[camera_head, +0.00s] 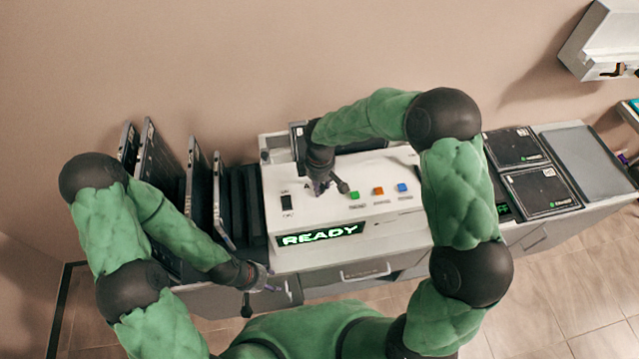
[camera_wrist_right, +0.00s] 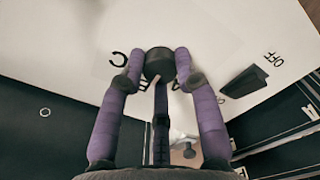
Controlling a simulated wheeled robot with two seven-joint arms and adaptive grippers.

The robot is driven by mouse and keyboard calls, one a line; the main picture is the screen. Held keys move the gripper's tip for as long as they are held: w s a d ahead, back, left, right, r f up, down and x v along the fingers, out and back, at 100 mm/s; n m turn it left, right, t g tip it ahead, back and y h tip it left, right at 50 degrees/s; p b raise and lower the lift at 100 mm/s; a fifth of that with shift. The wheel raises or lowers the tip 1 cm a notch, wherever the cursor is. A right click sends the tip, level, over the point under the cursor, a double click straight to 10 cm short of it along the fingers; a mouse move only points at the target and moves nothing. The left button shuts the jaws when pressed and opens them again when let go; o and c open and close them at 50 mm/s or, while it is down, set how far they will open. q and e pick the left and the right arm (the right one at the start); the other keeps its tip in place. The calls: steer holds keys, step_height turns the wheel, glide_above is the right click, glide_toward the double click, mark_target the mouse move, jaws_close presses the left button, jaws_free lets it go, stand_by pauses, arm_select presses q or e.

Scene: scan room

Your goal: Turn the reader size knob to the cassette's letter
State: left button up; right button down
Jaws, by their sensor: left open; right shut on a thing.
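The white reader (camera_head: 350,255) stands mid-view in the head view, its display reading READY. Its size knob (camera_wrist_right: 157,60) is black and round in the right wrist view. My right gripper (camera_wrist_right: 158,72) is shut on the knob, one purple finger on each side. In the head view my right gripper (camera_head: 323,188) covers the knob. My left gripper (camera_head: 262,289) is open and empty by the reader's front left corner. A dark cassette (camera_head: 298,133) shows partly behind my right arm; its letter is unreadable.
Green (camera_head: 353,195), orange (camera_head: 378,191) and blue (camera_head: 402,187) buttons sit right of the knob. A black switch (camera_head: 286,202) lies left of it. Several dark panels (camera_head: 160,165) stand upright at left. Flat cassettes (camera_head: 541,191) lie on the right counter.

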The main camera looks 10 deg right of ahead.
mark_target(321, 188)
steer(key=shift+s+f, duration=0.15)
steer(key=shift+s, duration=0.05)
steer(key=c, duration=0.9)
jaws_free()
steer(key=shift+d, duration=0.15)
steer(key=shift+w, duration=0.1)
steer(key=shift+w+r, duration=0.1)
steer(key=shift+r, duration=0.5)
step_height(321, 188, up, 11)
steer(key=shift+f, duration=0.1)
